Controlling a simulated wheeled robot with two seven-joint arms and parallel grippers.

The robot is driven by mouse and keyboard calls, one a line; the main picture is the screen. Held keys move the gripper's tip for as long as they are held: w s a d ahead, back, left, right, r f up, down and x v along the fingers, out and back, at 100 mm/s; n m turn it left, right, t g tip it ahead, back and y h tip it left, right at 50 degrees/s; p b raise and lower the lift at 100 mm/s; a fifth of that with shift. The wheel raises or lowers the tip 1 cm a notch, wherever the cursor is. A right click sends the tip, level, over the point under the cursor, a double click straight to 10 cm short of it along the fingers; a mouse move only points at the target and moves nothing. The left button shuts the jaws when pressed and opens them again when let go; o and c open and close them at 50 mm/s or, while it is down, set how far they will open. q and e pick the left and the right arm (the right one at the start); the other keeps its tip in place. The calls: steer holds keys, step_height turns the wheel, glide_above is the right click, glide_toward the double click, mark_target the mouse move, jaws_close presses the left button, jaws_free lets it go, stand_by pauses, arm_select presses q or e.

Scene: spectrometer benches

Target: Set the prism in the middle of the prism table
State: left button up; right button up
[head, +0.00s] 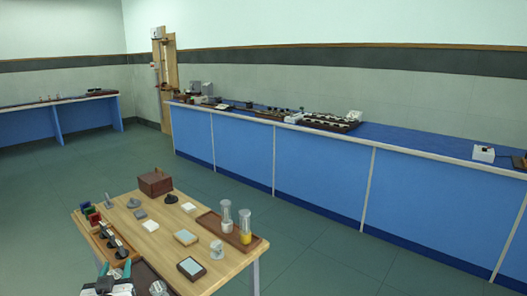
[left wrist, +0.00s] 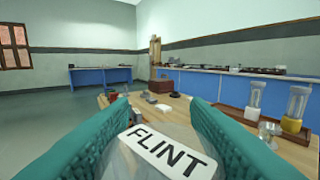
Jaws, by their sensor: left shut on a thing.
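My left gripper (head: 117,270) is at the bottom left of the head view, over the near left part of the wooden table. In the left wrist view its teal fingers (left wrist: 158,112) are shut on a clear prism (left wrist: 167,152) with a white label reading FLINT. The prism's lower part is cut off by the picture edge, and I cannot make the prism out in the head view. I cannot tell for sure which thing is the prism table. My right gripper is not in view.
The wooden table (head: 153,243) carries a brown box (head: 155,183), a tray with two glass cylinders (head: 245,226), a dark-framed pad (head: 191,268) and small stands. A long blue bench (head: 330,171) with instruments runs along the wall. Another bench (head: 58,107) stands far left. Open floor lies between.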

arm_select(q)
steer(key=shift+s+d+f+h, duration=0.15)
steer(key=shift+s+d+f, duration=0.3)
steer(key=shift+f, duration=0.1)
steer(key=shift+s+d+f+h, duration=0.15)
steer(key=shift+s+d+f, duration=0.25)
steer(key=shift+f, duration=0.15)
steer(key=s+d+m+h, duration=0.1)
steer(key=s+d+h, duration=0.1)
steer(key=s+d, duration=0.6)
steer(key=s+d+r+m+h, duration=0.1)
steer(key=s+d+m+h, duration=0.1)
steer(key=s+d, duration=0.6)
steer(key=s, duration=0.4)
steer(key=shift+s+d+r+t, duration=0.15)
steer(key=shift+s+r+t, duration=0.15)
steer(key=shift+s, duration=0.1)
